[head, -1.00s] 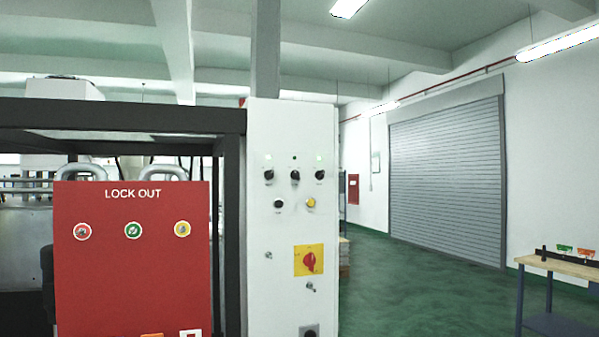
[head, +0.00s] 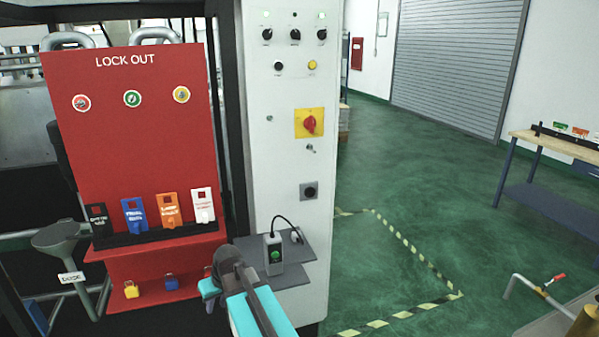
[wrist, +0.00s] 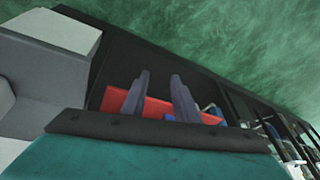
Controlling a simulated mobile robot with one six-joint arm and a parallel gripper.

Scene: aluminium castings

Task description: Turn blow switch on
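A white control panel (head: 290,150) stands in the middle of the head view. It carries a row of black knobs (head: 295,35) under small lights, a black knob (head: 278,66) and a yellow button (head: 312,65) below, and a red rotary switch (head: 309,123) on a yellow plate. The labels are too small to read, so I cannot tell which is the blow switch. My gripper (wrist: 160,82) shows two grey fingers standing apart with nothing held between them. In the head view my teal arm is low, below the knobs and away from them.
A red lock-out board (head: 140,140) with coloured tags stands left of the panel. A grey shelf (head: 295,272) with a green-button box (head: 273,254) juts out below the panel, close to my arm. Green floor is open to the right, with a workbench (head: 555,142) beyond.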

